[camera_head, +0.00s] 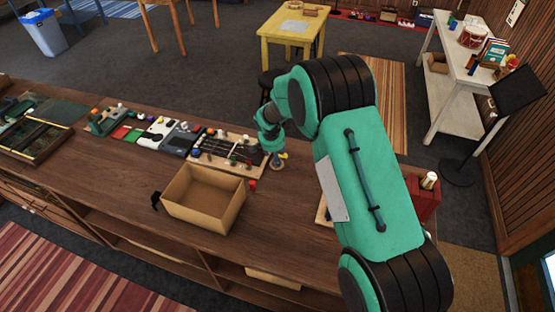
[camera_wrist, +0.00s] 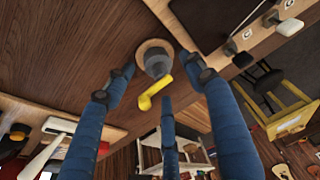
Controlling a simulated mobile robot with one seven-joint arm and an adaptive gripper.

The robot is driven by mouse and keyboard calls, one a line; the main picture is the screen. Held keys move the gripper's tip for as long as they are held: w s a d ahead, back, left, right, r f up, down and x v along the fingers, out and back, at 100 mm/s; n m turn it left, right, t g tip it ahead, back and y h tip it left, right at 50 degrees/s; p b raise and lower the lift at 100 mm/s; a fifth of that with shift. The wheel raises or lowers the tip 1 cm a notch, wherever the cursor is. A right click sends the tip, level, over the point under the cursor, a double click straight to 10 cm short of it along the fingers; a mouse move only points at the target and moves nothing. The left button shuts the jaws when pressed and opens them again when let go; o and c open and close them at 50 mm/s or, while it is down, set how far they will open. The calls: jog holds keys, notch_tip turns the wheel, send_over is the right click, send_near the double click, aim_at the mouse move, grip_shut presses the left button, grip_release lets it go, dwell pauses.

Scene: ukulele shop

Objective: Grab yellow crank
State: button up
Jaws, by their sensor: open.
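The yellow crank (camera_wrist: 155,93) sticks out from a dark grey knob (camera_wrist: 158,62) on a round wooden base (camera_wrist: 148,46) on the counter. In the wrist view it lies between the blue fingers of my gripper (camera_wrist: 160,78), which are spread apart. One finger is on each side of the knob, and a third is below the crank. I cannot tell whether any finger touches it. In the head view the crank (camera_head: 284,156) is a small yellow spot just beside my gripper (camera_head: 275,152), past the right end of a dark panel.
An open cardboard box (camera_head: 203,198) stands on the wooden counter (camera_head: 120,185), with a small red item (camera_head: 252,186) at its right. A board with a black stringed panel (camera_head: 228,150) lies close to my gripper. A red box (camera_head: 426,195) stands at the right. The counter's front is mostly clear.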

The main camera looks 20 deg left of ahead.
jog(key=shift+x, duration=1.55)
jog(key=shift+c, duration=0.2)
jog(key=c, duration=1)
